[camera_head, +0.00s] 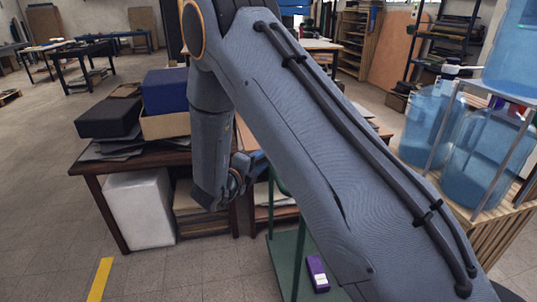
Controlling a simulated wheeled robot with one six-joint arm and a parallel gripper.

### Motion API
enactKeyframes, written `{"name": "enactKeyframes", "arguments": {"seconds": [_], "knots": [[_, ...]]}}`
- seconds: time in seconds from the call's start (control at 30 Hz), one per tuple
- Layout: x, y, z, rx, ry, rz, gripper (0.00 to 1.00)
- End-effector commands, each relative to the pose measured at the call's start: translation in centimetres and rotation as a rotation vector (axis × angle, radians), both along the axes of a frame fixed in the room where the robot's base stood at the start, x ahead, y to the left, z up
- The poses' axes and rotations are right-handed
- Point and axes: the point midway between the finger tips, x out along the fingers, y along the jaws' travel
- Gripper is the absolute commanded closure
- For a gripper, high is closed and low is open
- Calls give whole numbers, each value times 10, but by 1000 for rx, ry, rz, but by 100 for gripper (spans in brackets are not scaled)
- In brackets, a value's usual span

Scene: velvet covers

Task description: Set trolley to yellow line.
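A green trolley (288,258) stands low in the middle of the view, partly behind my arm. Its green post and flat deck show. A small purple box with a white label (317,272) lies on the deck. A short yellow line (100,280) is on the floor at the lower left, apart from the trolley and to its left. My arm crosses the picture and bends down at the centre. My wrist is near the trolley's upright, in front of the desk. My gripper's fingers are hidden or too small to make out, so I cannot tell whether they touch the trolley.
A wooden desk (160,158) with dark and blue boxes stands behind my wrist, a white box (140,208) beneath it. Large blue water bottles (486,150) stand on a wooden crate at the right. Bare tiled floor (50,220) lies open at the left around the line.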

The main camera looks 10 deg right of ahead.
Motion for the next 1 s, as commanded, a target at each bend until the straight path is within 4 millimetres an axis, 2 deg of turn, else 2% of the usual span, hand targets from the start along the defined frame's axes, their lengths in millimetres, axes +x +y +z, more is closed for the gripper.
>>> {"name": "enactKeyframes", "arguments": {"seconds": [0.1,0.23,0.63,0.87,1.0], "knots": [[12,-13,-2,-1,1,-1,61],[23,-22,-4,0,1,1,61],[29,-25,-6,-1,2,7,61],[29,-25,-6,-1,2,7,100],[29,-25,-6,-1,2,7,100]]}}
